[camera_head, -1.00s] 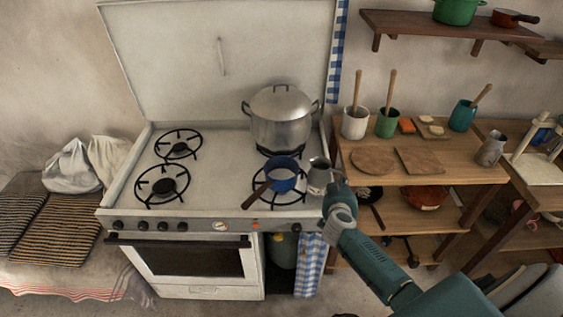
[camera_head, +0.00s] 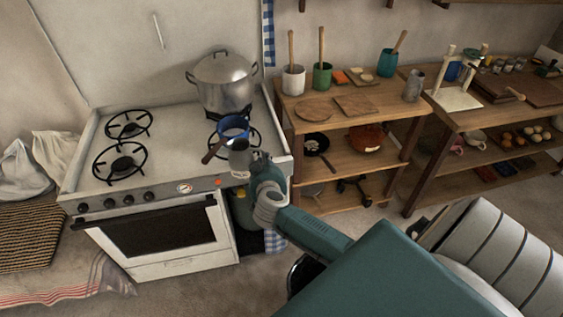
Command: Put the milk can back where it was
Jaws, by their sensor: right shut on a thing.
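A small grey metal can (camera_head: 239,158), which I take to be the milk can, is in my right gripper (camera_head: 252,163) at the front right of the stove. The gripper is shut on it, with its fingers partly hidden behind my wrist. The can is just in front of a blue saucepan (camera_head: 233,124) on the front right burner and overlaps its lower part in the picture. I cannot tell whether they touch. A similar grey metal jug (camera_head: 413,86) stands at the right end of the wooden table. My left gripper is not in view.
A large lidded pot (camera_head: 224,82) stands on the back right burner. The left burners (camera_head: 122,162) are empty. The wooden table (camera_head: 385,112) right of the stove holds utensil pots, two boards and small food pieces. Its front has some bare room.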

